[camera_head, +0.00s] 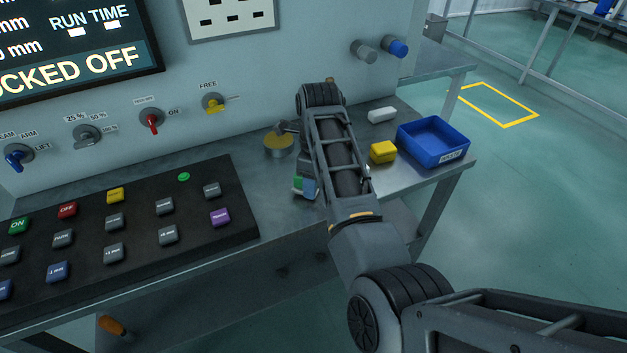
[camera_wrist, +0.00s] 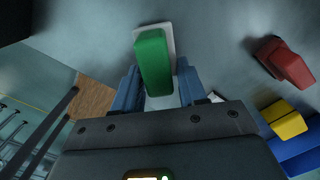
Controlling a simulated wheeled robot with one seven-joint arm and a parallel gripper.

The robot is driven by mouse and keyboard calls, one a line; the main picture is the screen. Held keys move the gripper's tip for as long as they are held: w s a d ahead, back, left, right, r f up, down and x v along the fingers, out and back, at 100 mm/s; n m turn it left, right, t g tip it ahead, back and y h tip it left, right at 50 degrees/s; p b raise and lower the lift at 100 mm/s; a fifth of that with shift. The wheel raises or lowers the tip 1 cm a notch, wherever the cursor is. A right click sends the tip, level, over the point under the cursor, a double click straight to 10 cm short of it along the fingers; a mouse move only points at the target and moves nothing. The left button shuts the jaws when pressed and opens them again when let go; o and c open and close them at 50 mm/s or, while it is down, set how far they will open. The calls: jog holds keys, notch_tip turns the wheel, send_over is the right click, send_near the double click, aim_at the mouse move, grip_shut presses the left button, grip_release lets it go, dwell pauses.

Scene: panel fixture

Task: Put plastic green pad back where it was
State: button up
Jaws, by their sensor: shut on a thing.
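The green pad (camera_wrist: 152,62) shows in the wrist view as an upright-looking green block, its near end between the two blue fingers of my gripper (camera_wrist: 158,88). My gripper is shut on it. A flat white piece (camera_wrist: 169,42) shows behind or under the pad; I cannot tell whether the two touch. In the head view only a small part of the green pad (camera_head: 297,182) shows beside a blue finger, low over the metal table near its front edge. My arm hides the rest.
A yellow block (camera_head: 383,152), a white block (camera_head: 382,115) and a blue tray (camera_head: 432,158) are to the right on the table. A red object (camera_wrist: 285,62) shows in the wrist view. A black button panel (camera_head: 137,232) lies left; a round yellow-topped object (camera_head: 279,142) stands behind.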

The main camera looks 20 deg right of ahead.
jog(key=shift+f, duration=0.55)
jog(key=o, duration=1.2)
